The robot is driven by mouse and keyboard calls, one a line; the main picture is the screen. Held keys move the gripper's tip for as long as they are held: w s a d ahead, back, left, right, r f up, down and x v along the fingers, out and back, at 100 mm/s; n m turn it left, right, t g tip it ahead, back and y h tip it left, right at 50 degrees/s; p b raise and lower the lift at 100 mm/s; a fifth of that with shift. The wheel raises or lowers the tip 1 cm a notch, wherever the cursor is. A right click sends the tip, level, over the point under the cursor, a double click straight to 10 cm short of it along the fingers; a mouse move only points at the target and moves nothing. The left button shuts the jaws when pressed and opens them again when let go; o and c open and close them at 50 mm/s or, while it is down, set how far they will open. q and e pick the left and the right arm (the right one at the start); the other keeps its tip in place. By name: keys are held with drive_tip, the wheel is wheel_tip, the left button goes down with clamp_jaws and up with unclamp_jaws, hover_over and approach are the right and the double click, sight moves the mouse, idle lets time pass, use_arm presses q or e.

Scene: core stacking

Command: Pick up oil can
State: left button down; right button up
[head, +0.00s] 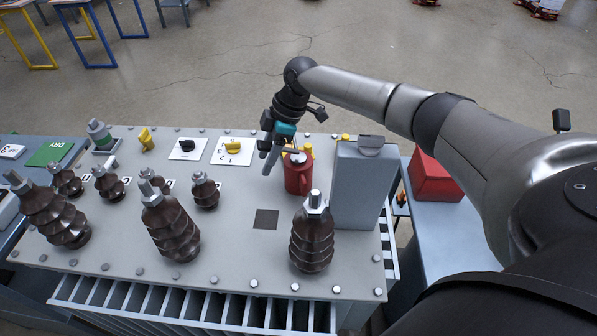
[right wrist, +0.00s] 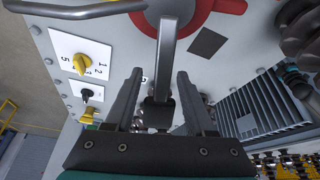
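The oil can is a small red can (head: 298,180) with a pale top, standing upright on the grey cabinet top, left of the tall grey box. Its red body also shows, cut off, at the top of the right wrist view (right wrist: 222,6). My right gripper (head: 278,157) hangs just above and to the left of the can, fingers pointing down. In the right wrist view its fingers (right wrist: 158,85) are spread apart. A grey bar stands between them; I cannot tell whether it belongs to the can. I see no grip on the can. My left gripper is out of view.
A tall grey box (head: 360,185) stands close right of the can. A brown ribbed insulator (head: 312,240) stands in front of it, with several more to the left. Yellow and black knobs (head: 233,146) lie left. A red box (head: 436,178) rests beyond the cabinet's right edge.

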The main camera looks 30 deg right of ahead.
clamp_jaws()
idle(1.1)
